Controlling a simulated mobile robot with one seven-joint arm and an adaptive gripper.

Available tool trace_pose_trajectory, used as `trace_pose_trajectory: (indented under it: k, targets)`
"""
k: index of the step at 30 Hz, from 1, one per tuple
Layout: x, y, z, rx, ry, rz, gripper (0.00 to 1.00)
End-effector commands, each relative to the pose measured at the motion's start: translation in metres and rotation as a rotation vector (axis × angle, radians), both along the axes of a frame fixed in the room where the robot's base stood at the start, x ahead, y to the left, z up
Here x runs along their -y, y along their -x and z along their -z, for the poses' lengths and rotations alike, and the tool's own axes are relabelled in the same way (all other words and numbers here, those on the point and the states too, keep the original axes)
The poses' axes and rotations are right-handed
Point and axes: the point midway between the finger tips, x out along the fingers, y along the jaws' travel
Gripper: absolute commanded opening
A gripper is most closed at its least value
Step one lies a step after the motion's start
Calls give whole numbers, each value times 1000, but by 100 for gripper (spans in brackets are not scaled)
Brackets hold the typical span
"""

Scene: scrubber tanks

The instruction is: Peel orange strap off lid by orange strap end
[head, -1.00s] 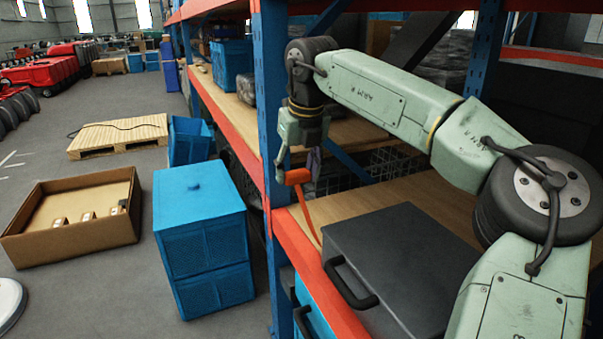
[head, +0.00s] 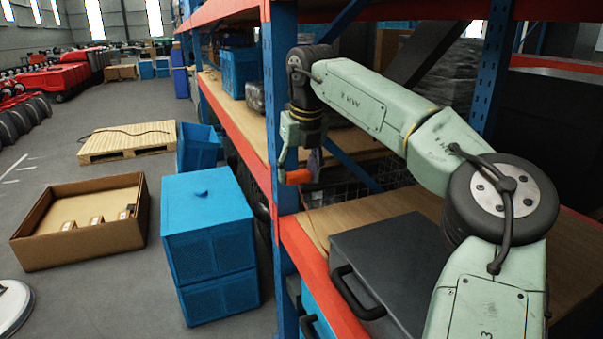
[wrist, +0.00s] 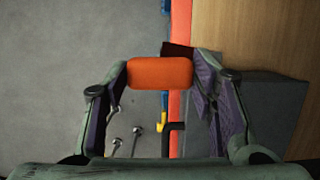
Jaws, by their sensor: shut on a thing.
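My gripper (head: 302,172) is shut on the orange strap end (head: 298,177), above the shelf's front edge and behind the dark grey case. In the wrist view the orange strap end (wrist: 160,71) lies between both fingers. A thin orange strip hangs from it toward the case's far left corner; whether it still touches the lid I cannot tell. The dark grey lid (head: 400,262) lies flat on top of the case, with a black handle on its front side. Part of the case also shows in the wrist view (wrist: 275,112), right of my fingers.
The case sits on a wooden shelf (head: 365,212) with an orange-red front beam (head: 302,255). A blue upright (head: 283,130) stands close left of my gripper. Blue crates (head: 210,240) and a cardboard box (head: 82,240) stand on the aisle floor.

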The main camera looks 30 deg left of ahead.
Motion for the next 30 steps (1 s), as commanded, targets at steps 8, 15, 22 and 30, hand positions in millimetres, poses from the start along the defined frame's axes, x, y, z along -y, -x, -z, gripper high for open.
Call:
trace_pose_trajectory:
  k: [8, 15, 22, 30]
  targets:
    - [-17, -11, 0, -2, -1, -1, 29]
    - [-31, -21, -1, 0, -1, 0, 29]
    - [-37, -27, 0, -1, 0, 0, 29]
    - [-38, -27, 0, -1, 1, 0, 29]
